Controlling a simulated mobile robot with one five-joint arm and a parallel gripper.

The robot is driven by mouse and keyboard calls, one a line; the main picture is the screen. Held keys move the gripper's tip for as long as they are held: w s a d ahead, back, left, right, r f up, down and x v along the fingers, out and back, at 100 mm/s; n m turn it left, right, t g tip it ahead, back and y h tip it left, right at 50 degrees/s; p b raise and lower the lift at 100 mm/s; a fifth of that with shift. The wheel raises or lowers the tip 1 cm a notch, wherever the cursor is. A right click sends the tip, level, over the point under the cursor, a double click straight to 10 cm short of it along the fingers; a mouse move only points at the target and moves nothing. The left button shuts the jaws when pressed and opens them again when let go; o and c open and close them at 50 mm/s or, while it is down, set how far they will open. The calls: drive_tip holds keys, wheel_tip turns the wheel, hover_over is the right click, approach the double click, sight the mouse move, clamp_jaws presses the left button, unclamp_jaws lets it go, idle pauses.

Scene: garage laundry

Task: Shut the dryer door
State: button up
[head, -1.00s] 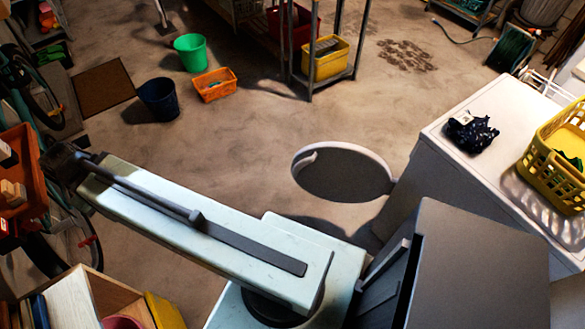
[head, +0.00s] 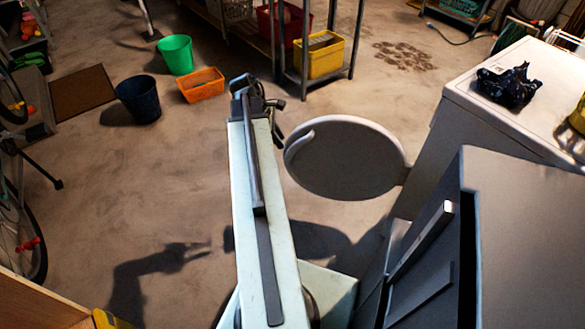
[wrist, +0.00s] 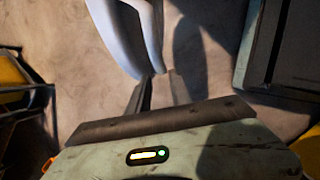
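The dryer door (head: 345,160) is a round panel with a pale rim and a grey face. It stands open, sticking out to the left from the white dryer (head: 425,150) at the right in the head view. My gripper (head: 276,108) is at the far end of my outstretched arm, just left of and beyond the door in the picture. In the wrist view the door's pale curved rim (wrist: 122,35) shows at the top, close to my gripper (wrist: 158,90). The two dark fingers look apart with nothing between them. I cannot tell whether they touch the door.
A dark cloth (head: 507,86) lies on the dryer top. A grey cabinet (head: 530,240) stands in front of the dryer. A metal shelf with a yellow bin (head: 320,55), an orange bin (head: 202,86), a green bucket (head: 175,54) and a dark bucket (head: 139,99) stand behind.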

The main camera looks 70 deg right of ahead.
sight(291, 150)
drive_tip(key=b+x, duration=0.2)
drive_tip(key=x, duration=0.1)
drive_tip(key=b+x, duration=0.2)
drive_tip(key=x, duration=0.1)
drive_tip(key=s+b+x, duration=0.1)
drive_tip(key=b+x, duration=0.2)
drive_tip(key=shift+s+d+r, duration=0.1)
drive_tip(key=shift+d+r, duration=0.2)
drive_tip(key=shift+r, duration=0.1)
clamp_jaws()
idle(1.0)
